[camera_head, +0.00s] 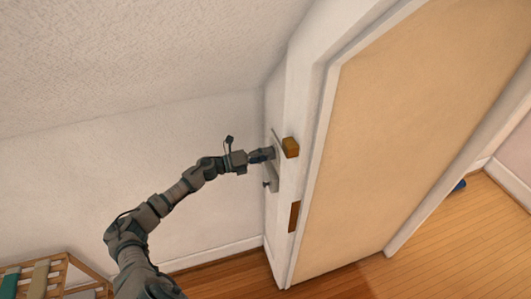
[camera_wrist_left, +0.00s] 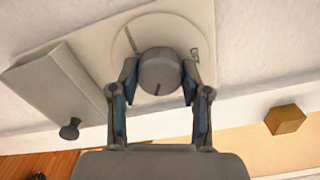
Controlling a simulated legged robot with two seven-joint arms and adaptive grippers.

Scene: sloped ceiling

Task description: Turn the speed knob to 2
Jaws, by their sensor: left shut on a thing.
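The speed knob (camera_wrist_left: 160,66) is a round grey knob with a dark line on its face, which points toward the bottom of the left wrist view. It sits on a pale wall plate (camera_wrist_left: 104,54) with a round dial outline and a small mark at the right, too blurred to read. My left gripper (camera_wrist_left: 159,75) is shut on the knob, one finger on each side. In the head view my left gripper (camera_head: 268,154) reaches the plate (camera_head: 275,178) on the narrow wall, and the knob is hidden there. My right gripper is not in view.
A small dark knob (camera_wrist_left: 70,129) sticks out beside a raised, box-like panel. An orange-brown block (camera_head: 290,147) sits near the plate, with a brown block (camera_head: 293,216) below. A tan door panel (camera_head: 410,120) is at right. A wooden rack (camera_head: 45,274) stands lower left.

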